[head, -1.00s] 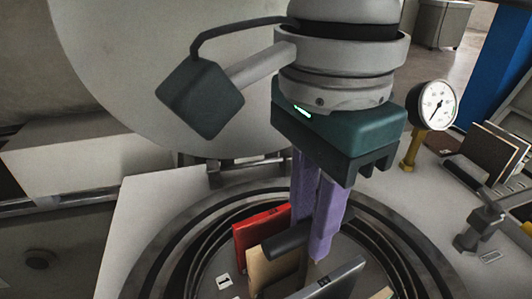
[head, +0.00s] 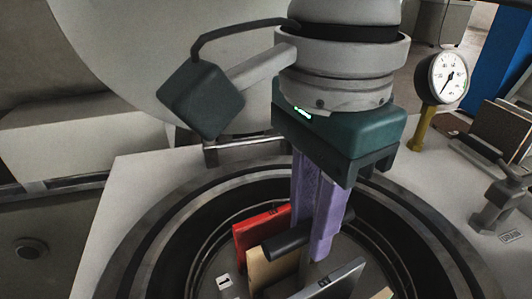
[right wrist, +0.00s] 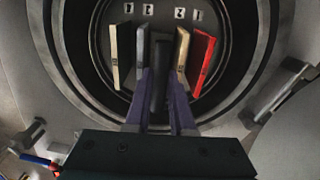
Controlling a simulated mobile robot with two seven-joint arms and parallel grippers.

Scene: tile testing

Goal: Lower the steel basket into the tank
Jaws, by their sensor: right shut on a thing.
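My right gripper (head: 310,238), with purple fingers, is shut on the dark cylindrical handle (head: 288,242) of the steel basket. The grey basket floor (right wrist: 165,28), with small numbered labels, shows in the right wrist view. Several tiles stand upright in it, among them a red tile (head: 257,229), a tan tile (head: 268,268) and a grey tile (head: 338,278). The basket appears within the round opening of the tank (head: 133,232); its exact depth and any contact with the wall cannot be told. My left gripper is not in view.
A round white gauge (head: 447,78) on a yellow stem stands right of the tank. A metal fitting (head: 498,204) and brown tiles (head: 502,128) are farther right. A large round grey lid (head: 200,50) stands open behind.

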